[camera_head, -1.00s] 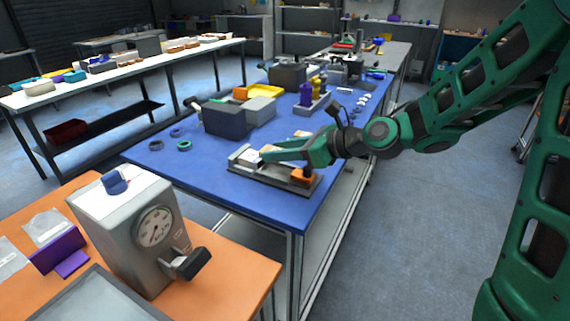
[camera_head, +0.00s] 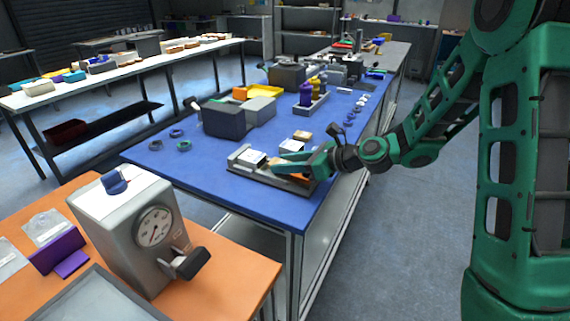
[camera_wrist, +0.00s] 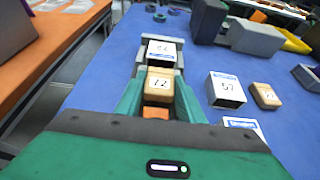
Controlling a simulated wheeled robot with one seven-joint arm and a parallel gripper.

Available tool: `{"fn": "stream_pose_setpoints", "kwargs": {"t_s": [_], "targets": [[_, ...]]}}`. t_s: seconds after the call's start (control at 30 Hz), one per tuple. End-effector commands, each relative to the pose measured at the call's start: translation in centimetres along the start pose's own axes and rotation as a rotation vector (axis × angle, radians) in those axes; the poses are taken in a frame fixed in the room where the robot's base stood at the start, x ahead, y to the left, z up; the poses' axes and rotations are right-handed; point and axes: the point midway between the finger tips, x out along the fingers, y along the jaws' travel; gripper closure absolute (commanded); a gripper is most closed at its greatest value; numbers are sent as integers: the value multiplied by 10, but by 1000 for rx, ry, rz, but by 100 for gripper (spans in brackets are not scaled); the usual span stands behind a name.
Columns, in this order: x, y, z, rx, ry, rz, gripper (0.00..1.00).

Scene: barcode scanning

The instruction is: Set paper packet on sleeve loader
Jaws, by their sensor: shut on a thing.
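A long grey loader tray (camera_head: 236,164) lies along the blue table's near right side. A white labelled box (camera_head: 253,157) sits at its left end; it also shows at the far end of the tray in the wrist view (camera_wrist: 161,51). My gripper (camera_head: 277,168) reaches in low from the right over the tray. In the wrist view its green fingers (camera_wrist: 158,92) are shut on a tan packet with a white number label (camera_wrist: 158,83), just short of the white box. An orange part (camera_wrist: 155,112) shows under it. Whether the packet touches the tray is hidden.
Another white box (camera_wrist: 225,88) and a tan packet (camera_wrist: 265,96) stand on the table to the right of the tray in the wrist view. Grey bins (camera_head: 225,119) stand farther back. Small rings (camera_head: 184,146) lie at the left. Blue tabletop is clear around the tray's left.

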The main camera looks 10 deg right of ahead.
Motion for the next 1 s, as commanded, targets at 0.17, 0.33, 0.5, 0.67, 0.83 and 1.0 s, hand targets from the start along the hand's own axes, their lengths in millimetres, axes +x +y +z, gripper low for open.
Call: {"fn": "stream_pose_setpoints", "kwargs": {"t_s": [0.17,0.33,0.5,0.67,0.83,1.0], "targets": [[0,0,0,0,0,0,92],[2,0,-4,0,0,0,92],[4,0,-8,-1,0,0,92],[5,0,-12,0,2,0,92],[6,1,-13,1,7,2,46],[6,3,-14,2,10,5,46]]}}
